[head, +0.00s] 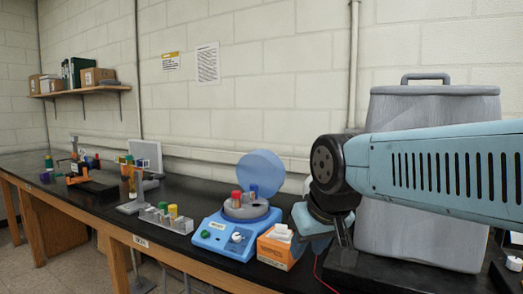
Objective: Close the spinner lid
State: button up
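The spinner (213,236) is a blue benchtop machine with a white dial on its front, standing on the black bench. Its round blue lid (260,174) stands raised at the back, so the spinner is open. Inside the bowl, a red-capped tube (236,199) and a blue-capped tube (253,192) stick up. My gripper (338,240) hangs at the end of my light blue arm, to the right of the spinner and apart from the lid. Its fingers are small and partly hidden by my wrist, so I cannot tell if they are open.
An orange box (272,252) with white contents stands close at the spinner's front right. A clear rack (165,222) with coloured caps is to its left. A large grey container (436,238) stands behind my arm. A wall lies behind the bench.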

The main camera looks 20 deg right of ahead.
aim_at(264, 168)
jog(key=z, duration=0.1)
jog(key=i, duration=1)
jog(key=u, duration=0.1)
